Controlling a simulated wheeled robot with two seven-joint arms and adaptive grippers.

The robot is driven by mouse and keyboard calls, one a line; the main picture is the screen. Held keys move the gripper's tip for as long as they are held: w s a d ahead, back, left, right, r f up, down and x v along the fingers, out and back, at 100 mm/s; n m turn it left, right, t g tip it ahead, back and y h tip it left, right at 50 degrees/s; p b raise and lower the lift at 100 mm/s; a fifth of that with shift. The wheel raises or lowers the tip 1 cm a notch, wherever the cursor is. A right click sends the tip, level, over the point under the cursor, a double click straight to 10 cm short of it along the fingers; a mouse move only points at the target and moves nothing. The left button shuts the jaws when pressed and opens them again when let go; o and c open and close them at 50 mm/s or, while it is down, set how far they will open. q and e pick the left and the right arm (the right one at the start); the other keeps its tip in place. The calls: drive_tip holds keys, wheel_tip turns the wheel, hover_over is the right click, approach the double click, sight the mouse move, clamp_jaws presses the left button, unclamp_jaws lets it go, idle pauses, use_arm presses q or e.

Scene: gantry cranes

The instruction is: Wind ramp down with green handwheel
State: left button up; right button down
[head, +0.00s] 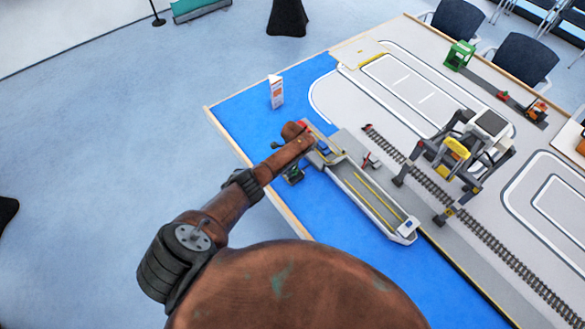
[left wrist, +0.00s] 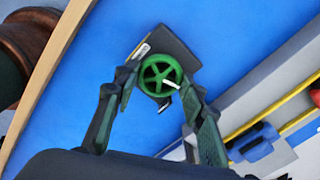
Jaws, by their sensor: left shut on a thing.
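The green handwheel (left wrist: 158,70) is a spoked wheel with a pale mark, on a dark block (left wrist: 181,50) over the blue surface, in the left wrist view. My left gripper (left wrist: 160,79) is shut on the handwheel, one finger at each side of its rim. In the head view a small dark green shape (head: 294,175) beside my left arm seems to be the wheel and its mount; the arm hides much there. A grey vessel (head: 372,203) with yellow deck lines lies just right of it. I cannot tell the ramp's angle. My right gripper is out of view.
A gantry crane (head: 458,150) straddles rails (head: 492,235) right of the vessel. A white and orange sign (head: 276,91) stands on the blue area. A green frame (head: 459,55) stands farther back. The wooden table edge (head: 250,163) runs left of the wheel; open floor lies beyond.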

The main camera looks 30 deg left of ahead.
use_arm(q)
drive_tip(key=n, duration=0.4)
drive_tip(key=shift+n+p, duration=0.3)
drive_tip(key=shift+n, duration=0.1)
drive_tip(key=n, duration=0.3)
drive_tip(key=shift+w+n, duration=0.1)
drive_tip(key=shift+n, duration=0.2)
drive_tip(key=n+p, duration=0.1)
drive_tip(key=n, duration=1.1)
drive_tip(key=shift+a+n+p, duration=0.1)
drive_tip(key=shift+n+p, duration=0.2)
drive_tip(key=n, duration=0.3)
drive_tip(key=shift+n, duration=0.4)
drive_tip(key=n, duration=0.4)
drive_tip(key=shift+n, duration=2.1)
